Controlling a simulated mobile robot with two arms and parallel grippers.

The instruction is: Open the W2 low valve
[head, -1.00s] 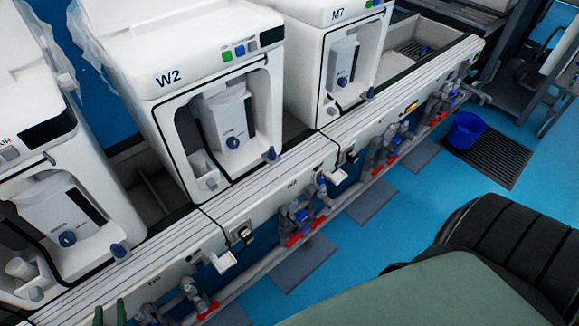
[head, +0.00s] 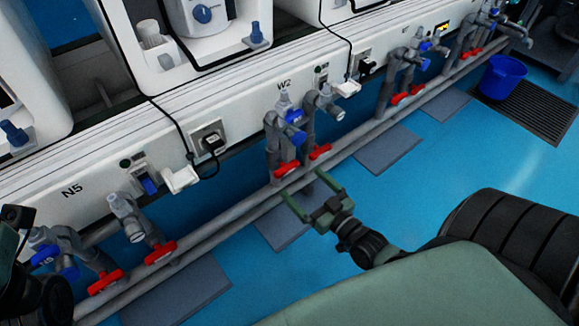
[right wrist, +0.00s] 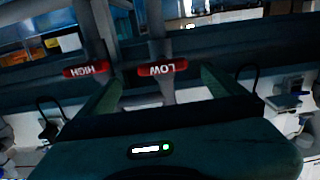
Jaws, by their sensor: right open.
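The W2 label (head: 284,85) is on the white bench front, above two grey pipes with red handles. The red LOW handle (right wrist: 162,69) shows upside down in the right wrist view, between the finger tips and beyond them. It appears to be the left W2 handle (head: 286,170) in the head view. The red HIGH handle (right wrist: 86,69) lies outside the fingers; it appears to be the right handle (head: 320,151). My right gripper (head: 305,184) is open and empty, its green fingers just in front of the W2 handles. My left gripper is not seen.
A long grey pipe (head: 232,215) runs along the bench front below the valves. N5's red handles (head: 160,252) are at left, and more red handles (head: 408,95) at right. A blue bucket (head: 502,77) stands on a dark floor grate. Blue floor is open in front.

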